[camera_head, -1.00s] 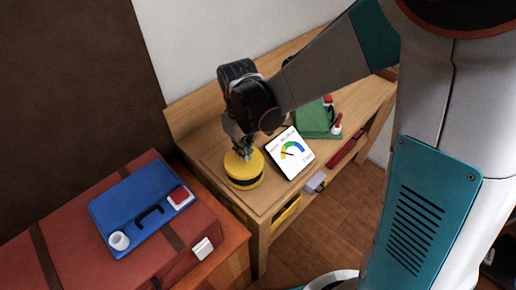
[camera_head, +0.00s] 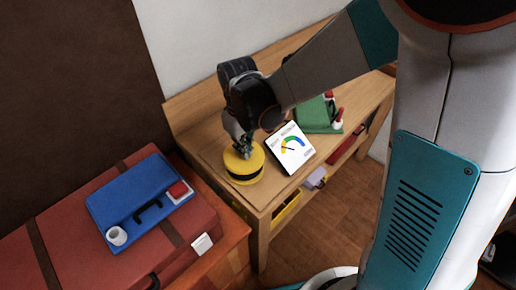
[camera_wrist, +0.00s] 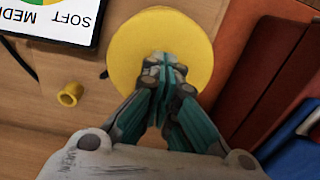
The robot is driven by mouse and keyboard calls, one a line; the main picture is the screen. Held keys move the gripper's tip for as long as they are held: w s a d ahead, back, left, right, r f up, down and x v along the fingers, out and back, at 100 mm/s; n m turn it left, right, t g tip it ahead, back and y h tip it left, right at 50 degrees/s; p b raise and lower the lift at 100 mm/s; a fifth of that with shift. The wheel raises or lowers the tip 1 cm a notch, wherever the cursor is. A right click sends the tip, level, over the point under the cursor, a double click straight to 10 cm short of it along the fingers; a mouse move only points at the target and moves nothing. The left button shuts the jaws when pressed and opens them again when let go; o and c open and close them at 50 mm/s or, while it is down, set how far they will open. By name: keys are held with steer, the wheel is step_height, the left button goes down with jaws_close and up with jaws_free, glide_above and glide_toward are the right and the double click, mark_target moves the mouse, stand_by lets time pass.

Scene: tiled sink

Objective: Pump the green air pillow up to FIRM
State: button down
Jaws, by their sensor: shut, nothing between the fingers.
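The green air pillow (camera_head: 317,114) lies flat-looking on the wooden bench, right of the gauge. Red and white parts sit at its right end. A yellow round pump with a black band (camera_head: 243,168) stands near the bench's left end; its yellow top (camera_wrist: 205,32) fills the upper middle of the wrist view. My gripper (camera_head: 244,150) points down at the pump top. Its fingertips (camera_wrist: 164,66) are together and empty, over the disc; whether they touch it I cannot tell. The gauge panel (camera_head: 290,150) has a coloured arc. SOFT and part of another word show in the wrist view (camera_wrist: 62,18).
A blue case (camera_head: 135,198) with a white cup (camera_head: 116,236) lies on a red trunk (camera_head: 60,245) left of the bench. A small yellow ring-like part (camera_wrist: 70,94) sits beside the pump. Yellow and lilac items (camera_head: 315,180) are on the lower shelf.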

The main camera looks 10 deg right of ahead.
steer(key=shift+f+b, duration=0.9)
steer(key=shift+f, duration=0.55)
steer(key=shift+f+b, duration=0.5)
steer(key=shift+b, duration=0.05)
steer(key=shift+r+p, duration=2.05)
steer(key=shift+r, duration=0.75)
steer(key=shift+f, duration=0.15)
steer(key=shift+f+b, duration=1.75)
steer(key=shift+f, duration=0.35)
steer(key=shift+r+p, duration=1.45)
steer(key=shift+r, duration=0.7)
